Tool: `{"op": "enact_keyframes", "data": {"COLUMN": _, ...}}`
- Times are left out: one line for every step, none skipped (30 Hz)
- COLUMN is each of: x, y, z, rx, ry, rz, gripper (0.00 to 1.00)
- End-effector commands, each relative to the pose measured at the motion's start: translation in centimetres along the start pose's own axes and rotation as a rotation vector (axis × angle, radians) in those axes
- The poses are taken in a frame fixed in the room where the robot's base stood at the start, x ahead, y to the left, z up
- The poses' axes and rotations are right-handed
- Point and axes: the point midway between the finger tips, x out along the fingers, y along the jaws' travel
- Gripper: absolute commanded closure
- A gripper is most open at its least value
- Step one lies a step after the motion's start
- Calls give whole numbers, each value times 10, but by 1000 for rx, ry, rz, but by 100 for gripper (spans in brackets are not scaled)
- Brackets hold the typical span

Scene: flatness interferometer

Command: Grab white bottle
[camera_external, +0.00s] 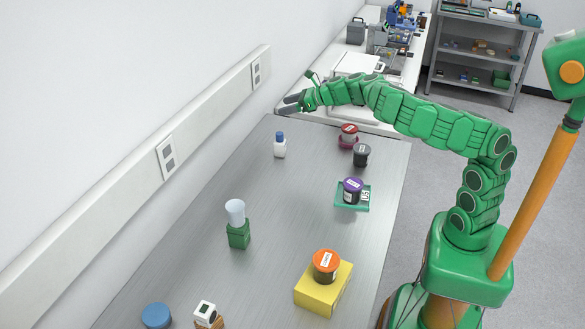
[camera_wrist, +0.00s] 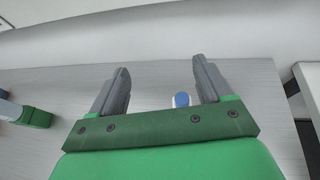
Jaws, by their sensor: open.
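The white bottle (camera_external: 280,148) with a blue cap stands upright on the grey table near its far left side. In the wrist view its blue cap (camera_wrist: 181,99) shows between the two fingers, nearer the right one; most of the bottle's body is hidden behind my gripper's mount. My gripper (camera_external: 291,103) is at the end of the outstretched green arm, above the table's far end, apart from the bottle. In the wrist view my gripper (camera_wrist: 160,78) has its fingers wide apart with nothing held between them.
Several lidded jars, including a purple-lidded one (camera_external: 353,189) on a green tray (camera_external: 341,208) and an orange-lidded one (camera_external: 326,265) on a yellow block (camera_external: 322,295), stand to the right. A green holder with a white cup (camera_external: 235,211) stands nearer. The wall borders the table's left.

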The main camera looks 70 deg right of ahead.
Motion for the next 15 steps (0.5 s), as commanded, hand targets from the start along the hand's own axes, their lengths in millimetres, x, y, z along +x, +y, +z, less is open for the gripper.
{"op": "enact_keyframes", "data": {"x": -7, "y": -11, "z": 0, "rx": 6, "ry": -6, "rz": -24, "gripper": 21}}
{"op": "enact_keyframes", "data": {"x": -11, "y": -17, "z": 0, "rx": 9, "ry": -8, "rz": -37, "gripper": 21}}
{"op": "enact_keyframes", "data": {"x": -16, "y": -24, "z": 0, "rx": 14, "ry": -12, "rz": -54, "gripper": 21}}
{"op": "enact_keyframes", "data": {"x": -12, "y": -21, "z": -4, "rx": 14, "ry": -9, "rz": -46, "gripper": 21}}
{"op": "enact_keyframes", "data": {"x": -11, "y": -20, "z": -7, "rx": 15, "ry": -9, "rz": -44, "gripper": 21}}
{"op": "enact_keyframes", "data": {"x": -9, "y": -20, "z": -10, "rx": 14, "ry": -9, "rz": -43, "gripper": 21}}
{"op": "enact_keyframes", "data": {"x": -8, "y": -20, "z": -13, "rx": 14, "ry": -10, "rz": -43, "gripper": 21}}
{"op": "enact_keyframes", "data": {"x": -7, "y": -20, "z": -16, "rx": 14, "ry": -9, "rz": -44, "gripper": 21}}
{"op": "enact_keyframes", "data": {"x": -6, "y": -20, "z": -19, "rx": 15, "ry": -8, "rz": -44, "gripper": 21}}
{"op": "enact_keyframes", "data": {"x": -4, "y": -20, "z": -22, "rx": 15, "ry": -8, "rz": -44, "gripper": 21}}
{"op": "enact_keyframes", "data": {"x": -3, "y": -20, "z": -25, "rx": 14, "ry": -8, "rz": -44, "gripper": 21}}
{"op": "enact_keyframes", "data": {"x": -1, "y": -20, "z": -29, "rx": 15, "ry": -8, "rz": -43, "gripper": 21}}
{"op": "enact_keyframes", "data": {"x": 0, "y": -19, "z": -33, "rx": 16, "ry": -8, "rz": -42, "gripper": 21}}
{"op": "enact_keyframes", "data": {"x": 2, "y": -19, "z": -36, "rx": 15, "ry": -7, "rz": -42, "gripper": 21}}
{"op": "enact_keyframes", "data": {"x": 4, "y": -19, "z": -41, "rx": 15, "ry": -7, "rz": -41, "gripper": 21}}
